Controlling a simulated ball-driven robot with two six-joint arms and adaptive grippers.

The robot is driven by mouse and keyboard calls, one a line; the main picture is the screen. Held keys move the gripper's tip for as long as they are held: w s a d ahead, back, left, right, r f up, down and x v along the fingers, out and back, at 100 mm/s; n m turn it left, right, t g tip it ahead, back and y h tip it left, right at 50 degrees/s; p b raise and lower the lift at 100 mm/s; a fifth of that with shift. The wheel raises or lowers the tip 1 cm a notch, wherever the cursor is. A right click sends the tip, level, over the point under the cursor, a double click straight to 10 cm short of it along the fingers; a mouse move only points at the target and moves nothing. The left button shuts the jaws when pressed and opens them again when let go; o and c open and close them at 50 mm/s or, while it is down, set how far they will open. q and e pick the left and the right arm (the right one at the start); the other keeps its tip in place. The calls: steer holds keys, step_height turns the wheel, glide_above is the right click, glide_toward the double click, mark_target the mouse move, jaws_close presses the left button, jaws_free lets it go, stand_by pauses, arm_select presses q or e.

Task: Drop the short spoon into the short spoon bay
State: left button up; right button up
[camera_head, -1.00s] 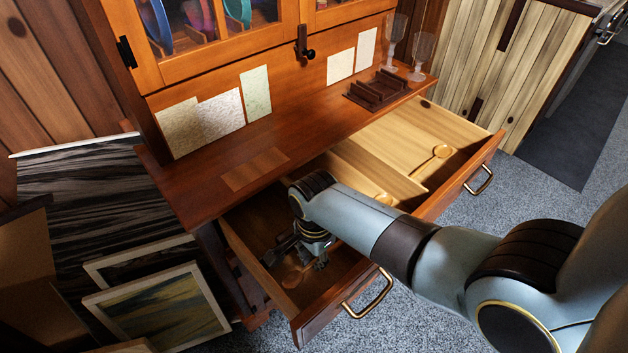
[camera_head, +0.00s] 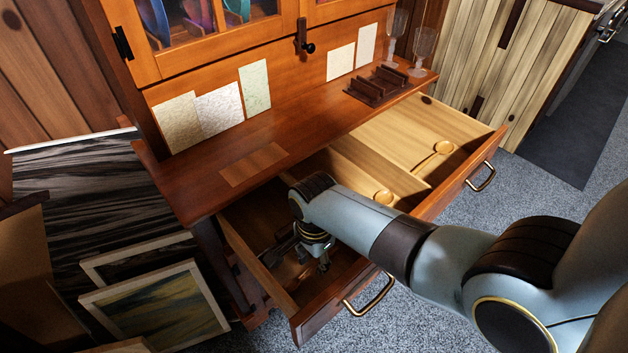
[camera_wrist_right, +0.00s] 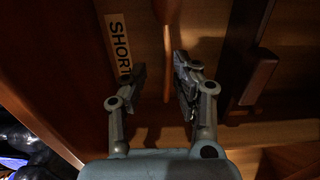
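A wooden spoon (camera_wrist_right: 167,50) lies in the left drawer section, its thin handle between the fingers of my right gripper (camera_wrist_right: 157,68). The fingers stand apart with gaps beside the handle, so the gripper is open. A label reading SHORT (camera_wrist_right: 118,45) is on the wood left of the spoon. In the head view my right gripper (camera_head: 298,262) reaches down inside the left section of the open drawer (camera_head: 240,250). It hides most of the spoon there. The spoon's exact contact with the drawer floor is hard to tell. My left gripper is not in view.
A second spoon (camera_head: 383,197) lies in the middle of the drawer and another spoon (camera_head: 442,148) in the right section. A wooden divider (camera_head: 375,170) separates them. The cabinet counter (camera_head: 215,180) overhangs the drawer. Framed pictures (camera_head: 155,310) lean at the left.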

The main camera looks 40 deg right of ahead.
steer(key=shift+o, duration=0.2)
steer(key=shift+r, duration=0.1)
step_height(320, 180, up, 12)
stand_by(0.5)
stand_by(0.5)
